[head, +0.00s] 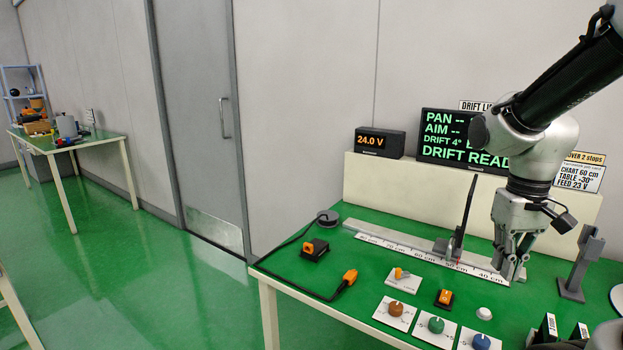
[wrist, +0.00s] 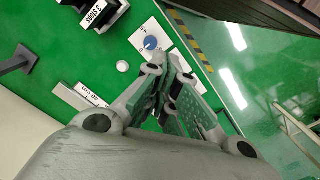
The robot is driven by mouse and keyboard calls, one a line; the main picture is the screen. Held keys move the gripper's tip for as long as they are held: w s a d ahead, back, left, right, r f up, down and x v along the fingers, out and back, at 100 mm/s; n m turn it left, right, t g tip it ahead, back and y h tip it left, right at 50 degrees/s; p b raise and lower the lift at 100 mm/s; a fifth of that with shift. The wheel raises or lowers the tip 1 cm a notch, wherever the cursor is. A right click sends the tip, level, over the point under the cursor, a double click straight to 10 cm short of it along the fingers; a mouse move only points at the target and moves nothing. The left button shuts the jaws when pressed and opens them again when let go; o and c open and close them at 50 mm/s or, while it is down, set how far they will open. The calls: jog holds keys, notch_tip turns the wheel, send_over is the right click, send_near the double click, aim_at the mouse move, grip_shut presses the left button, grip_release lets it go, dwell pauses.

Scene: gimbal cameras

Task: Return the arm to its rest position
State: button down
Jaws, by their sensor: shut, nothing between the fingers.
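My gripper (head: 511,262) hangs from the arm over the right end of the ruled rail on the green bench (head: 330,235). It points down, with its fingers together and nothing between them. In the wrist view the closed fingers of my gripper (wrist: 172,95) show in the middle, above the bench edge. The ruled rail (head: 400,243) carries an upright black plate (head: 464,213) on a slider near the 50 cm mark, left of my gripper. The fingers hide part of the rail's right end.
Knob cards with brown (head: 396,309), green (head: 436,325) and blue (head: 481,341) knobs lie at the bench front. A grey post (head: 578,270) stands right of my gripper. A display (head: 434,134) and a 24.0 V meter (head: 380,142) stand behind. The floor at left is open.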

jog(key=s+r+t, duration=0.4)
jog(key=s+r, duration=0.2)
jog(key=r, duration=0.2)
jog(key=shift+d+r+t, duration=0.25)
jog(key=shift+r+t, duration=0.05)
jog(key=shift+r, duration=0.1)
